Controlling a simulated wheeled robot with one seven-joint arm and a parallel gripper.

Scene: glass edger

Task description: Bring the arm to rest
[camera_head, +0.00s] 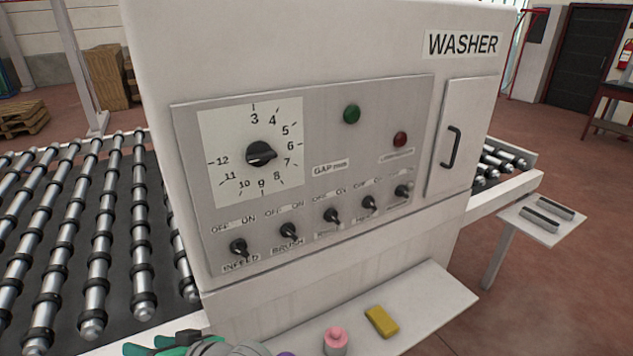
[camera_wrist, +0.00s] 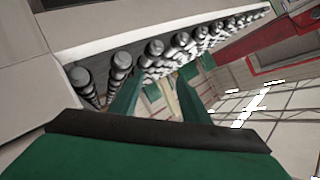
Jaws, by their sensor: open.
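My gripper (camera_head: 150,347) shows at the bottom edge of the head view, left of the washer's shelf. Only its green fingers and part of the wrist are in the picture. In the wrist view the two green fingers (camera_wrist: 162,98) stand apart with nothing held between them. They point towards the roller conveyor and the space beside it. Most of my arm is out of view.
The washer cabinet (camera_head: 310,35) with its control panel (camera_head: 330,190) fills the middle. A roller conveyor (camera_head: 85,235) lies at left. The front shelf (camera_head: 430,298) bears a pink-capped bottle (camera_head: 336,342) and a yellow block (camera_head: 381,321).

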